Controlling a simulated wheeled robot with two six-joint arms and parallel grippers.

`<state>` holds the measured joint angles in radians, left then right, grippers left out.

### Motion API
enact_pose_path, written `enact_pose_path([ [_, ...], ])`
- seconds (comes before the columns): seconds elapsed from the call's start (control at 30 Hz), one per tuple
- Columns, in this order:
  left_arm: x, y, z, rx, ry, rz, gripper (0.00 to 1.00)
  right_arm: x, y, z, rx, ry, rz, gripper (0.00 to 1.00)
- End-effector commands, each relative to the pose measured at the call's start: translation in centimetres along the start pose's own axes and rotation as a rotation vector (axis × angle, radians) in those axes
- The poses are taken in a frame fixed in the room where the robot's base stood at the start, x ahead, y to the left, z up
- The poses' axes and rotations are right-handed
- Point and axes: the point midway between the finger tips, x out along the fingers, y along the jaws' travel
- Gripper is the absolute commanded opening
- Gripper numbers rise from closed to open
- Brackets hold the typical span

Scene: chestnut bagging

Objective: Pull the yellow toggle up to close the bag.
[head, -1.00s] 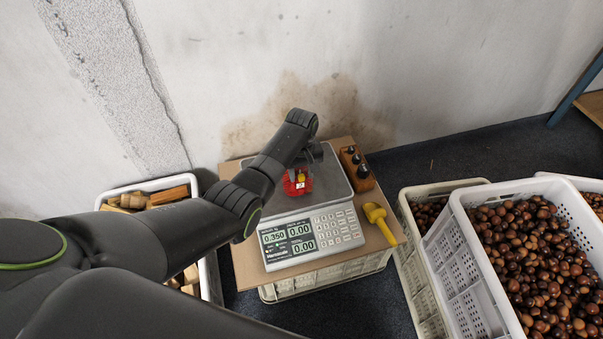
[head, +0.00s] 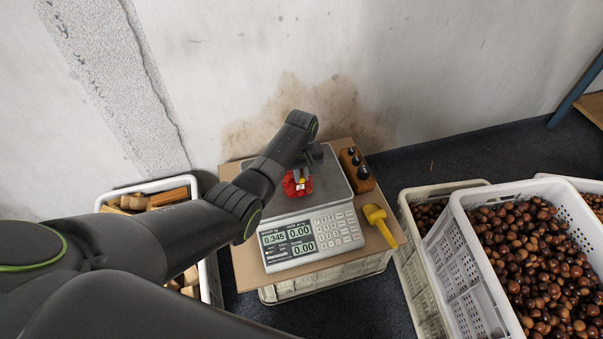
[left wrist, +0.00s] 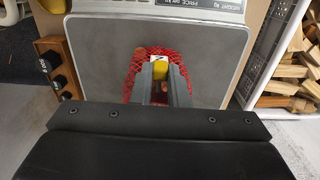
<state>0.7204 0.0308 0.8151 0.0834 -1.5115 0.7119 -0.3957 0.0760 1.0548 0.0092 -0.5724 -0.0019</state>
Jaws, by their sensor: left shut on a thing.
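The red mesh bag (head: 291,188) lies on the metal pan of the scale (head: 322,200), with brown chestnuts showing through its net in the left wrist view (left wrist: 137,53). The yellow toggle (head: 301,182) is at the bag's neck; it also shows in the left wrist view (left wrist: 158,69), with a white tag beside it. My left gripper (left wrist: 161,78) is shut on the toggle, its two grey fingers on either side of it, just above the bag. The fingers partly hide the toggle and bag. My right gripper is not in view.
A wooden block with dark weights (head: 357,170) stands right of the pan, and a yellow scoop (head: 377,220) lies on the board (head: 246,262). Crates of chestnuts (head: 455,205) stand to the right, a crate of wood (head: 213,283) to the left. The wall is close behind.

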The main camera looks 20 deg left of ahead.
Motion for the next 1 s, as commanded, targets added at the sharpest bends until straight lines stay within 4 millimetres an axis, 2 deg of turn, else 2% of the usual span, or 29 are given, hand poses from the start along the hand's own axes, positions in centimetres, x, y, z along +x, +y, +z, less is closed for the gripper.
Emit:
enact_pose_path([
  [0.13, -0.8, 0.0, 0.0, 0.000, 0.000, 0.000, 0.00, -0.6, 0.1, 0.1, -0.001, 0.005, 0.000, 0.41],
  [0.5, -4.5, 0.0, 0.0, 0.000, 0.000, 0.000, 0.00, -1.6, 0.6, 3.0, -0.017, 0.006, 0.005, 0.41],
  [0.7, -5.0, 0.0, 0.0, 0.000, 0.001, 0.000, 0.00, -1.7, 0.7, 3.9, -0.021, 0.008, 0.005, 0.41],
  [1.0, -5.0, 0.1, -0.1, 0.000, 0.002, 0.001, 0.00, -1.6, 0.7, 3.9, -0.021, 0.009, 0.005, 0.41],
])
